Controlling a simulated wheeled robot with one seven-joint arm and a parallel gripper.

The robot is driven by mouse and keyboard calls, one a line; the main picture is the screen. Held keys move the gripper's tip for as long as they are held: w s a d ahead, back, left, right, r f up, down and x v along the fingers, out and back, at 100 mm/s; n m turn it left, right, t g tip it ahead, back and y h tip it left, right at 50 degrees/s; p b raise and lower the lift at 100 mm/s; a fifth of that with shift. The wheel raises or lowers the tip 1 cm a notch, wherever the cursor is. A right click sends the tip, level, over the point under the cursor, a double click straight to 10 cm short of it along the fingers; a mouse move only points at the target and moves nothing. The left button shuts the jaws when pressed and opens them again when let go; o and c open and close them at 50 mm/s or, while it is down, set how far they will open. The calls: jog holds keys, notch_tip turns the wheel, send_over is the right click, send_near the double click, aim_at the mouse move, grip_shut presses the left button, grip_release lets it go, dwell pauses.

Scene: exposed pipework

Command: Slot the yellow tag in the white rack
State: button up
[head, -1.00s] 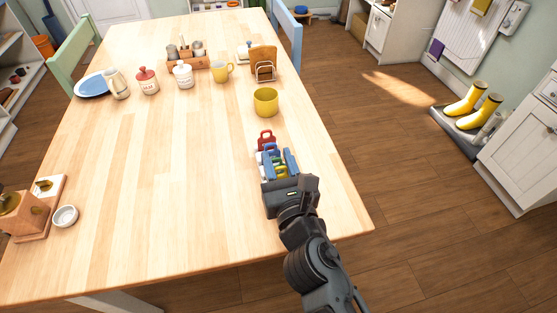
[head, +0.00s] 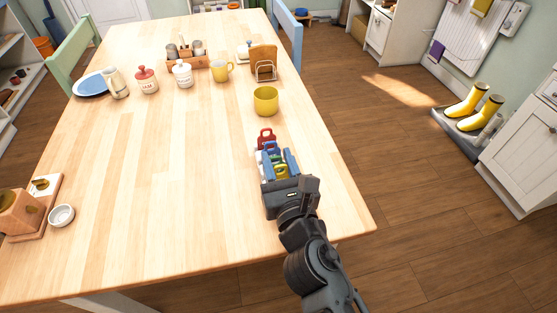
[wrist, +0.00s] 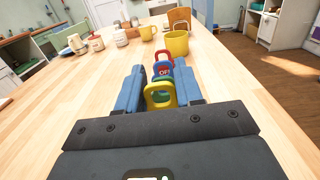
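My gripper (head: 279,158) points forward over the near right part of the table. In the wrist view its two blue fingers (wrist: 159,88) stand on either side of the yellow tag (wrist: 160,96) and appear closed on its sides. The yellow tag also shows between the fingers in the head view (head: 281,171). Just beyond it, in line, are a green tag (wrist: 163,81), a blue tag with a sign and a red tag (wrist: 163,59). The white rack is mostly hidden behind the fingers and tags. I cannot tell whether the yellow tag touches it.
A yellow pot (head: 265,101) stands beyond the tags, with a wooden napkin holder (head: 263,64) and yellow mug (head: 221,72) farther back. Jars and a blue plate (head: 92,84) are far left. A small white bowl (head: 61,215) is at the left. The table's middle is clear.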

jog(key=shift+o, duration=0.6)
jog(key=shift+s+d+f, duration=0.1)
jog(key=shift+s+f, duration=0.15)
jog(key=shift+f, duration=0.25)
jog(key=shift+s+d+f, duration=0.1)
jog(key=shift+s+f, duration=0.1)
jog(key=shift+f, duration=0.25)
jog(key=v, duration=0.3)
jog(key=r+v, duration=0.1)
jog(key=v, duration=0.1)
jog(key=shift+s+d+r, duration=0.1)
jog(key=shift+s, duration=0.3)
jog(key=shift+s+d+r, duration=0.15)
jog(key=shift+s+r, duration=0.15)
jog(key=shift+s, duration=0.2)
